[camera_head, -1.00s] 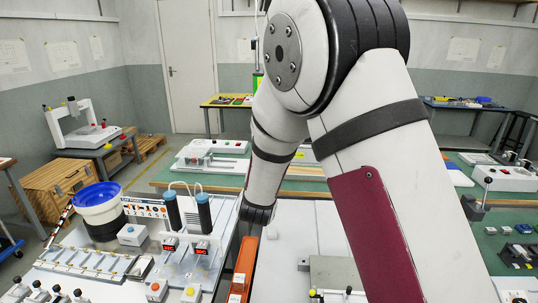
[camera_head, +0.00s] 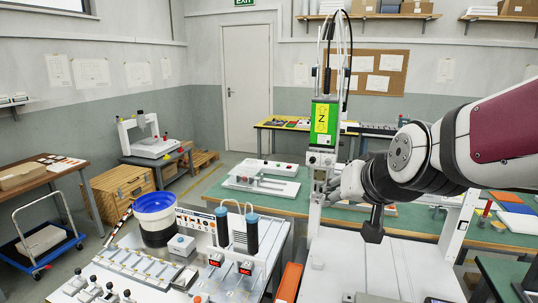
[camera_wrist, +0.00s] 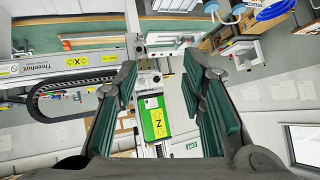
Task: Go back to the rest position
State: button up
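In the wrist view my gripper (camera_wrist: 160,65) has its two finger pads wide apart, with nothing held between them. Beyond the gap is the green box marked Z (camera_wrist: 153,118) of the gantry screwdriver, seen upside down. In the head view this green box (camera_head: 323,124) hangs upright in the middle, above the bench. My arm (camera_head: 405,155) comes in from the right edge, and its end overlaps the lower part of the gantry. The fingers cannot be made out clearly there. I cannot tell how far they are from the gantry.
A blue-rimmed bowl (camera_head: 153,203) stands on the bench at left, beside two dark cylinders with blue tops (camera_head: 222,228). An orange block (camera_head: 288,282) lies near the front. The white bench surface (camera_head: 385,265) below my arm looks mostly clear.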

jog(key=s+d+f+g, duration=0.1)
jog(key=s+d+g, duration=0.1)
jog(key=s, duration=0.9)
jog(key=s+d+f+n+g+h, duration=0.1)
jog(key=s+d+g, duration=0.2)
jog(key=s, duration=0.8)
jog(key=shift+s+f, duration=0.15)
jog(key=shift+f, duration=0.2)
